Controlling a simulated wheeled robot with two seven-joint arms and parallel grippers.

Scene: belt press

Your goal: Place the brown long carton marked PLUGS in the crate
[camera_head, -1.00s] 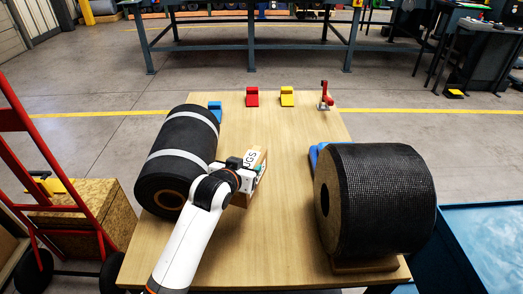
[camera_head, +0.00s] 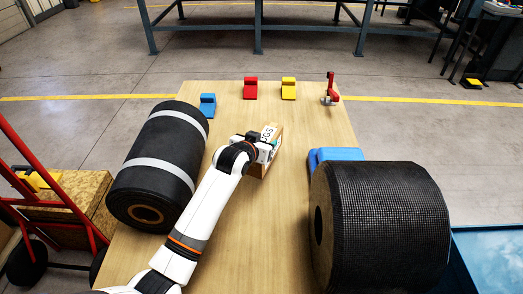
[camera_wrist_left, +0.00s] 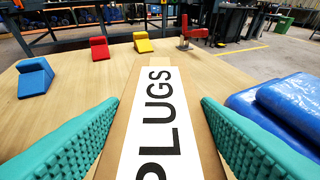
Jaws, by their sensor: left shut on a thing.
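The brown long carton marked PLUGS (camera_head: 271,133) is near the middle of the wooden table, partly hidden by my left gripper (camera_head: 264,147). In the left wrist view the carton (camera_wrist_left: 157,115) runs away from me between the two teal fingers, its white label upward. My left gripper (camera_wrist_left: 158,130) is shut on it. Whether the carton touches the tabletop is hard to tell. I cannot make out a clear crate; a blue flat-rimmed thing (camera_head: 495,245) shows at the lower right, cut off by the frame. My right gripper is not in view.
A black roll with pale bands (camera_head: 157,165) lies left of my arm. A big black roll (camera_head: 385,225) is at right, with blue rounded things (camera_head: 335,155) behind it. Blue (camera_head: 208,105), red (camera_head: 250,88) and yellow (camera_head: 288,88) blocks and a red clamp (camera_head: 331,88) line the far edge.

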